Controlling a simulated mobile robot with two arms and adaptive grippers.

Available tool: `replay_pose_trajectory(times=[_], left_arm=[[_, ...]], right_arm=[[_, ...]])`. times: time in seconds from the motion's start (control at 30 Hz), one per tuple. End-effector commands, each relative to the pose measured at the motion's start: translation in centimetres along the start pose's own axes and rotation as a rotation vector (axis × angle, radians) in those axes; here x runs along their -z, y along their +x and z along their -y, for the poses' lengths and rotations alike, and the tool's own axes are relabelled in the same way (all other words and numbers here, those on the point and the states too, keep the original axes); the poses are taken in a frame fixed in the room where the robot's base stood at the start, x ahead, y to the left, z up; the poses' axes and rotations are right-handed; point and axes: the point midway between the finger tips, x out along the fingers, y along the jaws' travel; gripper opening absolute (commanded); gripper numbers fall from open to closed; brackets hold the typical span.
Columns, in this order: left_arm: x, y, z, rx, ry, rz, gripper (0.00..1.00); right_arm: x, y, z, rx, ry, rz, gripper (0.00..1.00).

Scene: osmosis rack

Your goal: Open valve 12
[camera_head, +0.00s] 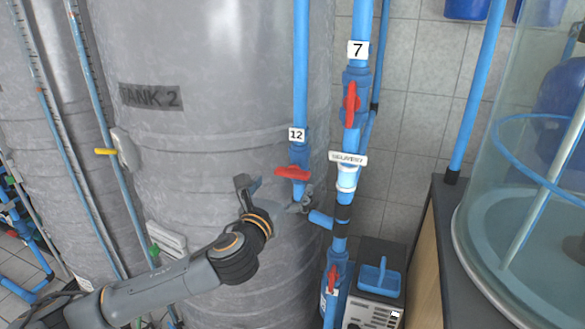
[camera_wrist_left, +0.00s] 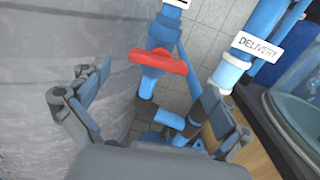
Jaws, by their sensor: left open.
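Valve 12 has a red handle (camera_head: 293,172) on a vertical blue pipe, just below the white label 12 (camera_head: 297,135). The handle lies crosswise to the pipe. My left gripper (camera_head: 274,195) is open and empty just below the handle, with one finger to its left and the other close to the pipe. In the left wrist view the red handle (camera_wrist_left: 158,62) shows ahead, beyond the fingertips of the gripper (camera_wrist_left: 150,90) and roughly between them. I cannot see contact. My right gripper is not in view.
The grey Tank 2 (camera_head: 220,60) stands behind the valve. Valve 7 (camera_head: 350,104), with its red handle upright, and the DELIVERY label (camera_head: 347,158) are on the pipe to the right. Another red valve handle (camera_head: 332,279) is lower down. A clear tank (camera_head: 470,230) stands at the right.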

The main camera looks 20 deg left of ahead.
Motion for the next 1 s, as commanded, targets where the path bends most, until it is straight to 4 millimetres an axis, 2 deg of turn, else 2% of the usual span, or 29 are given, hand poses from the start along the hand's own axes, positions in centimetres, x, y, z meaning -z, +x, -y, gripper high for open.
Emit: replay_pose_trajectory(times=[0.1, 0.3, 0.5, 0.77, 1.0], left_arm=[[-0.2, 2.5, 0.0, -0.002, -0.001, -0.001, 1.0], [-0.1, 5.2, 0.0, 0.0, -0.002, -0.001, 1.0], [0.0, 6.3, 0.0, 0.001, -0.002, -0.001, 1.0], [0.0, 6.3, 0.0, 0.001, -0.002, -0.001, 1.0], [0.0, 6.3, 0.0, 0.001, -0.002, -0.001, 0.51]], right_arm=[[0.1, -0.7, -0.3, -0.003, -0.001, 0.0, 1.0], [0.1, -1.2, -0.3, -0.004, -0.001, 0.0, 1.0], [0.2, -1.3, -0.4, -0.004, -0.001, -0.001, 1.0], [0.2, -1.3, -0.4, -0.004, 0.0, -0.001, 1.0], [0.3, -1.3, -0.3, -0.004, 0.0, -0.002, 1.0]])
